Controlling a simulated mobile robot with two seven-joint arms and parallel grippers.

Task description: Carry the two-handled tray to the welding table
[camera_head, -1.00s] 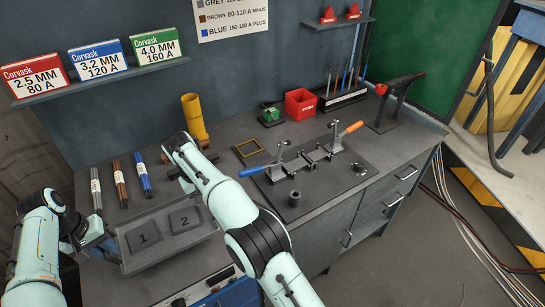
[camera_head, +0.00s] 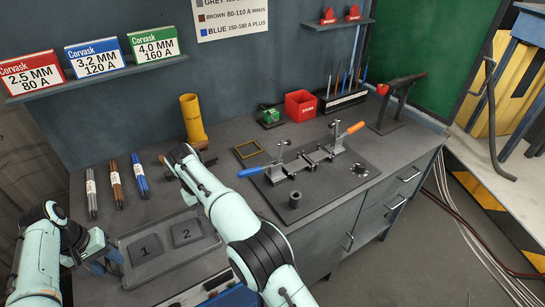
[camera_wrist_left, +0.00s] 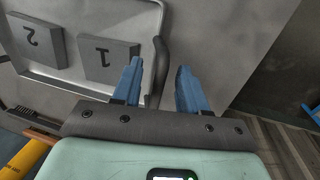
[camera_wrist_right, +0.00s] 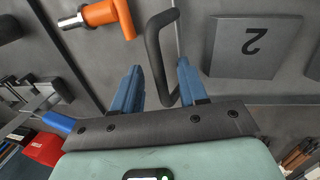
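The grey two-handled tray (camera_head: 130,277) lies on the workbench at lower left and carries two grey blocks marked 1 (camera_head: 145,250) and 2 (camera_head: 187,233). My left gripper (camera_head: 116,262) is at the tray's left end. In the left wrist view the dark left handle (camera_wrist_left: 159,62) stands between its open fingers (camera_wrist_left: 160,80), with a gap to the right finger. In the right wrist view the dark right handle (camera_wrist_right: 155,50) stands between my right gripper's open fingers (camera_wrist_right: 158,78). My right forearm hides that gripper in the head view. I cannot tell which surface is the welding table.
Electrode bundles (camera_head: 116,183) and a yellow tube (camera_head: 192,118) are behind the tray. A plate with toggle clamps (camera_head: 345,178) and a dark cylinder (camera_head: 295,199) is to the right. A red bin (camera_head: 300,104) stands farther back. Open floor (camera_head: 420,245) lies right of the bench.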

